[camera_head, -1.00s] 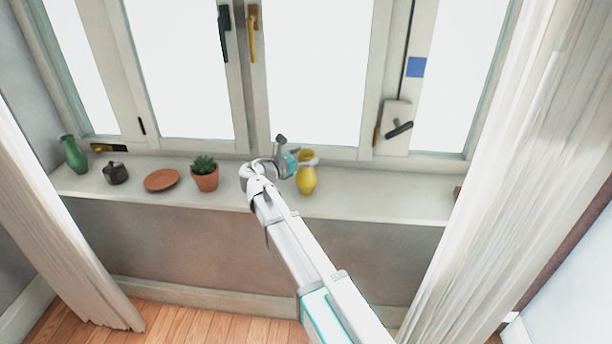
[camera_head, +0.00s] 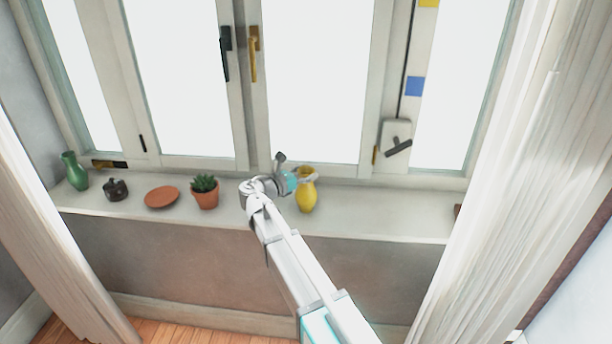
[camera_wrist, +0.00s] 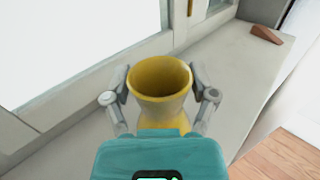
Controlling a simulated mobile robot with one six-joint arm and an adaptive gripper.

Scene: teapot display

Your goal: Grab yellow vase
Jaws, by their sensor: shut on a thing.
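The yellow vase (camera_head: 306,196) stands upright on the windowsill, right of the potted plant. In the wrist view its open mouth and neck (camera_wrist: 159,84) sit between the two grey fingers. My gripper (camera_head: 308,176) reaches the vase from the left and is shut on its neck, below the flared rim. In the wrist view my gripper (camera_wrist: 160,103) has one finger on each side of the vase. The lower body of the vase is hidden there by the teal gripper housing.
On the sill (camera_head: 380,215) to the left are a potted plant (camera_head: 204,191), a terracotta saucer (camera_head: 162,197), a dark pot (camera_head: 116,189) and a green vase (camera_head: 74,171). The sill right of the yellow vase is mostly clear. A curtain (camera_head: 500,170) hangs at right.

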